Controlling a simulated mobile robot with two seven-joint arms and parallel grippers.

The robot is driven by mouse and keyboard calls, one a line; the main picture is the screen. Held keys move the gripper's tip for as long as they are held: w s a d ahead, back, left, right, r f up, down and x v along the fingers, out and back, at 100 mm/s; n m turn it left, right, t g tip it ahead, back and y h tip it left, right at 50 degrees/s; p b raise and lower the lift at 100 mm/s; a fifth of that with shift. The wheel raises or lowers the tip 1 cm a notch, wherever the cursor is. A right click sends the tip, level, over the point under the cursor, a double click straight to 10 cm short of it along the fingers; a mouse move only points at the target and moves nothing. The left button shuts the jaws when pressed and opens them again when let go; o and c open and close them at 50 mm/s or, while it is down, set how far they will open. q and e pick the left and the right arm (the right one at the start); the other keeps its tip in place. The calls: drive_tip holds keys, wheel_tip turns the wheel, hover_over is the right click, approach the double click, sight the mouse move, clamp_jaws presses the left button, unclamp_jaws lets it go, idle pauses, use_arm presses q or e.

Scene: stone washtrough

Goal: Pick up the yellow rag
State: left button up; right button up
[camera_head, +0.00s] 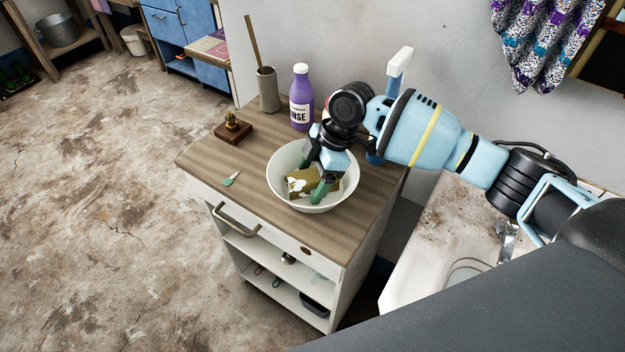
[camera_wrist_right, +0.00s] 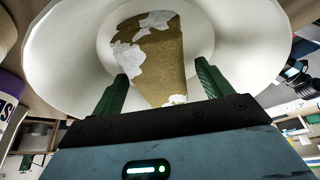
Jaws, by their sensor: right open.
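The yellow rag (camera_head: 299,182) is mustard yellow with white patches and lies in a white bowl (camera_head: 284,159) on the wooden-topped cabinet. My right gripper (camera_head: 316,180) reaches down into the bowl with its green fingers apart. In the right wrist view the rag (camera_wrist_right: 160,55) shows between and beyond the two open fingers (camera_wrist_right: 160,88), inside the bowl (camera_wrist_right: 70,52). I cannot tell whether the fingers touch the rag. My left gripper is not in view.
A purple bottle (camera_head: 301,99) and a grey holder with a stick (camera_head: 268,90) stand behind the bowl. A brown block with a small brass-coloured piece (camera_head: 233,130) and a small green-and-white tool (camera_head: 231,179) lie left. The stone trough (camera_head: 450,222) is at right.

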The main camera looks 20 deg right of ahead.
drive_tip(key=shift+f, duration=0.2)
idle(0.4)
drive_tip(key=c, duration=1.2)
drive_tip(key=shift+o, duration=0.2)
